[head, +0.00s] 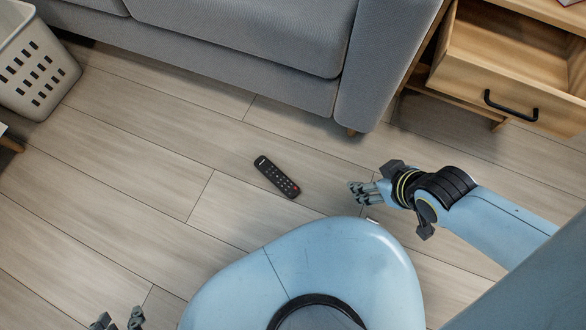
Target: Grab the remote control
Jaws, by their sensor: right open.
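The remote control (277,177) is black with small buttons, some of them red. It lies flat on the wooden floor, a little ahead of my blue base. My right gripper (358,191) is to the right of the remote, open and empty, its fingers pointing left toward it with a clear gap between. My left gripper (119,321) shows only in part at the bottom edge, far to the lower left of the remote. Too little of it shows to tell its opening.
A grey sofa (240,55) stands beyond the remote. A wooden cabinet with an open drawer (510,70) and black handle (511,106) is at the upper right. A white laundry basket (35,65) stands at the upper left. The floor (130,170) left of the remote is clear.

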